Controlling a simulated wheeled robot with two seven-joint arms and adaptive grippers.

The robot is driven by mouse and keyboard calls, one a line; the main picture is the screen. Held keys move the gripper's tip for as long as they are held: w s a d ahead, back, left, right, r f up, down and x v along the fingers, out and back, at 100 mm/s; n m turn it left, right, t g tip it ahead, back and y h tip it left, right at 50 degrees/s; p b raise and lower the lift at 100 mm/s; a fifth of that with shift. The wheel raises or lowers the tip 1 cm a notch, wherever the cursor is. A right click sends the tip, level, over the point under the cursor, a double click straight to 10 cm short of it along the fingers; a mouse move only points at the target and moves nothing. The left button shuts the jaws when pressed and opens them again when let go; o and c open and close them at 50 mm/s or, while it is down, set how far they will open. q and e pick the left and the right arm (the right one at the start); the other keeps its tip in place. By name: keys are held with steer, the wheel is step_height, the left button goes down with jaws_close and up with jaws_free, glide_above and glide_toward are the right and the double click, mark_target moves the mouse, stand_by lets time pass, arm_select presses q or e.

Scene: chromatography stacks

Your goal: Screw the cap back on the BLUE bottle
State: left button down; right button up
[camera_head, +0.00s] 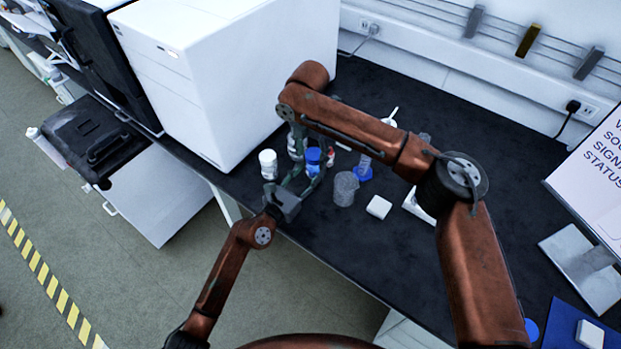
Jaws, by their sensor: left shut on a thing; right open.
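The blue bottle (313,157) stands near the front edge of the dark bench, close to the white machine. My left gripper (306,175) reaches up from the front and is shut on its lower part. My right gripper (310,134) points down just above and behind the bottle, open. Its fingers are small and partly hidden by my arm. I cannot make out a separate cap or whether one sits on the bottle's neck.
A white bottle (268,164) stands left of the blue one. To the right are a grey mesh cup (345,188), a cylinder with a blue base (363,174) and a white block (379,207). The large white machine (215,75) bounds the left.

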steer(key=shift+f, duration=0.4)
